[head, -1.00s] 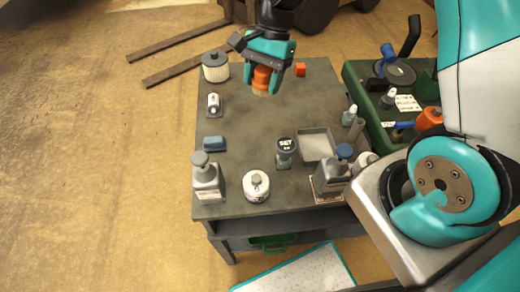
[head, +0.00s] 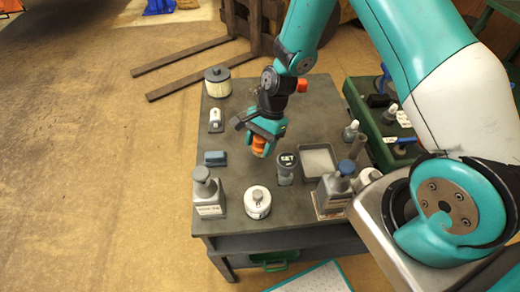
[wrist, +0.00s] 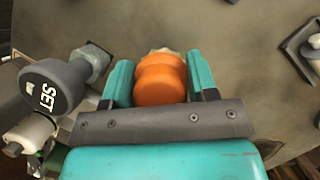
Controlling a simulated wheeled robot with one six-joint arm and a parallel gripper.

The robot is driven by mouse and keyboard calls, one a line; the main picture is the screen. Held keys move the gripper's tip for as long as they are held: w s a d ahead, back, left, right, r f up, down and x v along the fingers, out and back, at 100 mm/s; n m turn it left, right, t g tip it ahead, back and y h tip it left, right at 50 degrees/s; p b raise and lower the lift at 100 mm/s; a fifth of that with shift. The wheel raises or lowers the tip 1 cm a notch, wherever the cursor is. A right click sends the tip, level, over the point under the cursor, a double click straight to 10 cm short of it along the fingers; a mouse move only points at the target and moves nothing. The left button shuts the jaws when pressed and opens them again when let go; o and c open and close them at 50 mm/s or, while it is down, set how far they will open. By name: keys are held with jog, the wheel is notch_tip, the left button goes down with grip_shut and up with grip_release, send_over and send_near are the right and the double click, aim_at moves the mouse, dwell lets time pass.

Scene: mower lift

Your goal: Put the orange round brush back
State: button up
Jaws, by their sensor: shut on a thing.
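My gripper (head: 262,140) is shut on the orange round brush (head: 259,146) and holds it over the middle of the grey table (head: 310,112). In the wrist view the brush (wrist: 160,78) sits between the two teal fingers, its orange rounded body towards me and a pale tip at the far end. I cannot tell how far its tip is above the table. A dark-capped item marked SET (head: 286,166) stands close by to the right in the head view, and it shows at the left in the wrist view (wrist: 52,88).
A grey tray (head: 318,176) lies right of the SET item. A blue block (head: 215,158) sits left. A small orange thing (head: 302,86) is at the back.

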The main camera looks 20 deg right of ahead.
aim_at(260, 152)
jog(key=shift+f, duration=1.75)
jog(key=shift+f, duration=0.15)
jog(key=o, duration=0.8)
jog(key=shift+o, duration=0.2)
